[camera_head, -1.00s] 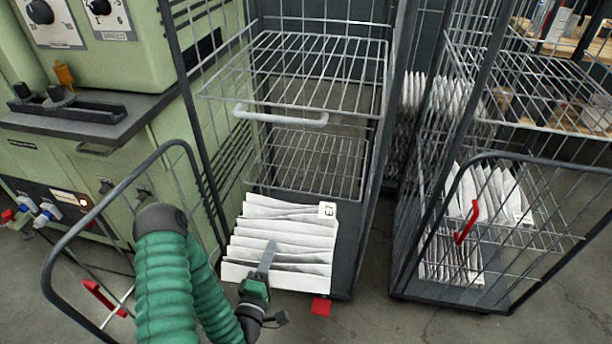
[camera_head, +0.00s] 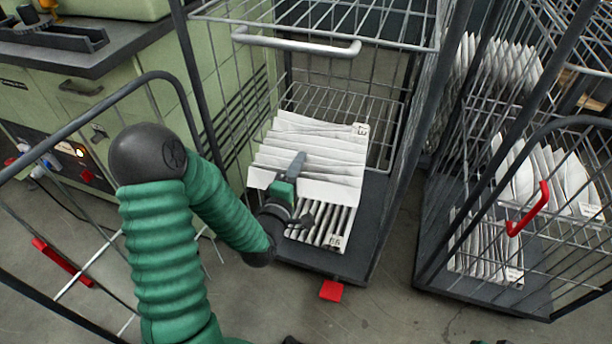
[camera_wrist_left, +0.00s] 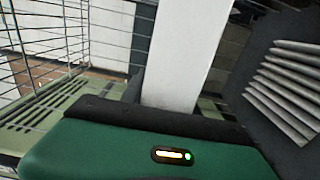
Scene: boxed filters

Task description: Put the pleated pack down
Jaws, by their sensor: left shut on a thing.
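My left gripper (camera_head: 290,174) is shut on the near edge of a white pleated pack (camera_head: 312,150). The pack has a small label at its far right corner and is inside the middle roll cage (camera_head: 375,225). A second pleated pack (camera_head: 335,222) lies on the cage's dark base, partly hidden behind the held pack and gripper. In the left wrist view the held pack (camera_wrist_left: 182,55) is a plain white band rising from the jaws, and the other pack (camera_wrist_left: 287,85) lies at the right. I cannot tell whether the held pack touches anything. My right gripper is not in view.
A wire shelf (camera_head: 350,22) crosses the cage above the pack. An open cage gate (camera_head: 178,80) stands at the left, beside the green machine (camera_head: 85,98). Another roll cage (camera_head: 470,275) with several packs stands at the right. A red pedal (camera_head: 331,291) sticks out in front.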

